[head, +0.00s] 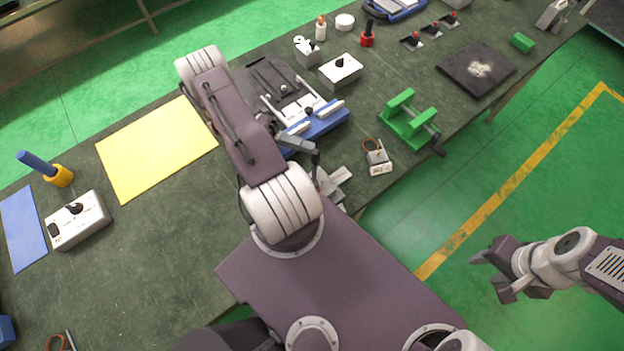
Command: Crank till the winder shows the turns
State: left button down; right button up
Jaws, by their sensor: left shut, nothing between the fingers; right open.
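A green frame with a shaft and a black-ended crank (412,120), which looks like the winder, stands near the bench's front edge. No turn reading is legible on it. A small pale device with a dial-like face (378,160) sits just in front of it. My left gripper (308,146) is shut and empty, partly hidden by my own arm. It is beside the blue-based fixture with white rails (318,124), left of the green frame; I cannot tell whether it touches the fixture. My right gripper (490,275) is open and empty over the floor, off the bench.
A white box with a black knob (341,70) stands behind the fixture. A dark scorched plate (477,69) and a green block (522,42) lie at the right. A yellow sheet (155,150) and a white control box (77,220) are at the left. Bare bench (165,240) lies front left.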

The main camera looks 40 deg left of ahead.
pick_arm(q)
jog(key=shift+r, duration=0.15)
jog(key=w+d+r, duration=0.4)
jog(key=d+r, duration=0.6)
jog(key=shift+w+d+r, duration=0.25)
jog(key=shift+d+r, duration=0.15)
